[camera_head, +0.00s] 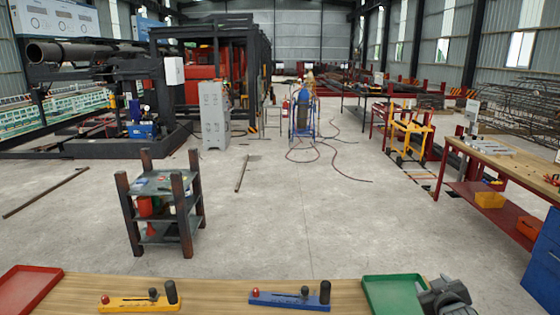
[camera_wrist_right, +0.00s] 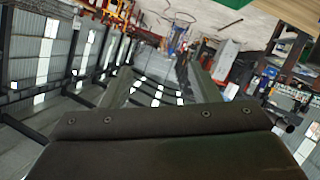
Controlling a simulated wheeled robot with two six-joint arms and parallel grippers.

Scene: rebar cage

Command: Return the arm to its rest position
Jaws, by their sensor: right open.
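My right gripper (camera_head: 447,297) shows at the lower right of the head view, dark grey, beside the right edge of the green tray. I cannot tell whether it touches the tray or hangs above it. In the right wrist view the gripper (camera_wrist_right: 160,85) has its two fingers apart with nothing between them. That view is tilted and looks out over the hall. My left gripper is in neither view.
On the wooden bench (camera_head: 215,290) are a red tray (camera_head: 28,287), a yellow block with posts (camera_head: 140,303), a blue block with posts (camera_head: 290,300) and a green tray (camera_head: 392,295). A dark shelf rack (camera_head: 160,205) stands beyond. The floor to its right is mostly clear.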

